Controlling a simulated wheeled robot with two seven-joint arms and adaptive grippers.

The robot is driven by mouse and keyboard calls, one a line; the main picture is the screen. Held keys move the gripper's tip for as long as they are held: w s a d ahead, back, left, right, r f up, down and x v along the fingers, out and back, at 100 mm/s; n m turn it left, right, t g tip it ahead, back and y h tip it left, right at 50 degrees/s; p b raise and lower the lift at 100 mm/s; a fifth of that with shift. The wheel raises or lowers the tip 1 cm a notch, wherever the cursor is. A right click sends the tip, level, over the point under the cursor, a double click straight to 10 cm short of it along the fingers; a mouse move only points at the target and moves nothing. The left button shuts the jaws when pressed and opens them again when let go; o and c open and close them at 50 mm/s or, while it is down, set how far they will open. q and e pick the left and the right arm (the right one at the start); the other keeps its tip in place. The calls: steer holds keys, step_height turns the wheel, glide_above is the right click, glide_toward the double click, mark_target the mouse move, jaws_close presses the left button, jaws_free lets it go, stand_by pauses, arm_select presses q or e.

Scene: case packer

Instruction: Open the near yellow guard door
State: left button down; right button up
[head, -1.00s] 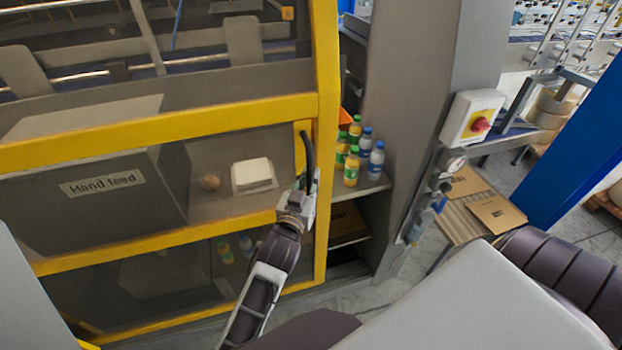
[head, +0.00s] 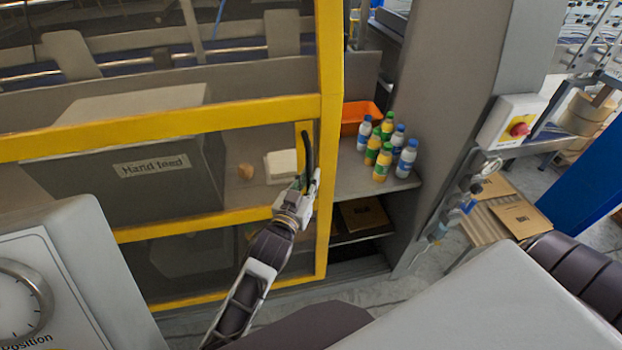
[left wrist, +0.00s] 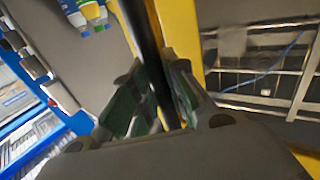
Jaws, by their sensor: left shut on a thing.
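The near yellow guard door (head: 160,122) has a yellow frame with clear panels and stands partly open, with a gap at its right edge. Its black upright handle (head: 308,150) is on the right post of the frame. My left gripper (head: 305,183) is shut on the lower part of this handle. In the left wrist view the black handle (left wrist: 140,30) runs between the two fingers of the left gripper (left wrist: 155,100), beside the yellow post (left wrist: 183,40). My right gripper is not in view.
Several small bottles (head: 382,160) and an orange bin (head: 358,117) stand on a shelf right of the door. A grey column with a red switch (head: 519,129) is farther right. A "Hand feed" box (head: 140,170) shows behind the panel. A dial (head: 20,300) is at lower left.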

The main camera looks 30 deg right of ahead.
arm_select(q)
steer(key=c, duration=1.4)
jaws_free()
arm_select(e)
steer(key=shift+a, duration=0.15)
arm_select(q)
steer(key=shift+d, duration=0.15)
